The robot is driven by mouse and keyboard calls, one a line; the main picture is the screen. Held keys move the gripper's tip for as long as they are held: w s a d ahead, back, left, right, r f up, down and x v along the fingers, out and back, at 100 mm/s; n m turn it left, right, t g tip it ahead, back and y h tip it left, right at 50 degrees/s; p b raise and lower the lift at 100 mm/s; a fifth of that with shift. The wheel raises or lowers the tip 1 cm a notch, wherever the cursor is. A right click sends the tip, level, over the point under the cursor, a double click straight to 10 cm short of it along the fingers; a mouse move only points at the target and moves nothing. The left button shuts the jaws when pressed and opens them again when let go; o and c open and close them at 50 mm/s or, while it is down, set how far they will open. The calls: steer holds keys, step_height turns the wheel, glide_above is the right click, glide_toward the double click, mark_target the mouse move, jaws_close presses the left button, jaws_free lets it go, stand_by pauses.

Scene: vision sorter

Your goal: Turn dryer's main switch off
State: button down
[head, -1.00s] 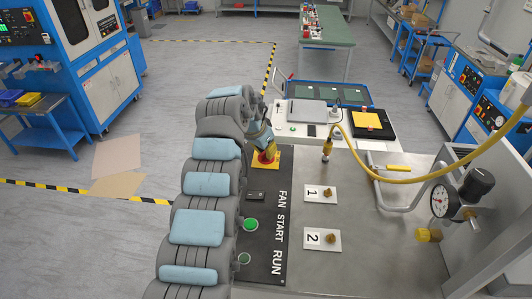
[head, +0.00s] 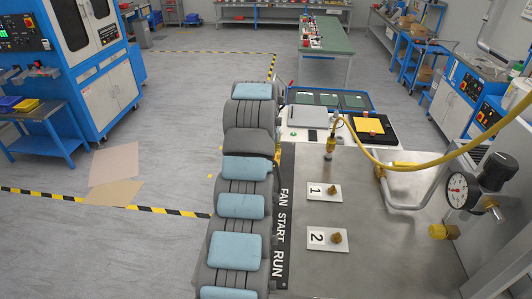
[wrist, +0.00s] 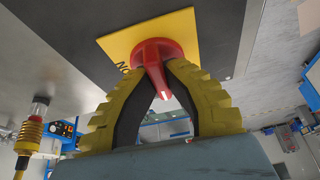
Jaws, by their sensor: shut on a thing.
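The main switch is a red rotary handle (wrist: 152,50) on a square yellow plate (wrist: 182,30), seen in the wrist view. My gripper (wrist: 161,76) has its two yellow-and-black fingers closed around the red handle's lever, one on each side. The lever points down in that view, with a white mark near its end. Partly covered lettering shows at the plate's edge. In the head view my arm hides the gripper, the red handle and most of the plate. The black control panel (head: 281,212) shows the words FAN, START and RUN.
Right of the panel are two brass valves labelled 1 (head: 333,189) and 2 (head: 336,237). A yellow hose (head: 425,163) arches over the steel top to a brass fitting (head: 331,143). A pressure gauge (head: 459,191) stands at the right. Open floor lies to the left.

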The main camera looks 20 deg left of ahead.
steer(key=shift+n, duration=0.3)
stand_by(0.4)
steer(key=c, duration=1.1)
jaws_free()
steer(key=shift+v, duration=2.05)
steer(key=v, duration=0.8)
steer(key=shift+d, duration=0.1)
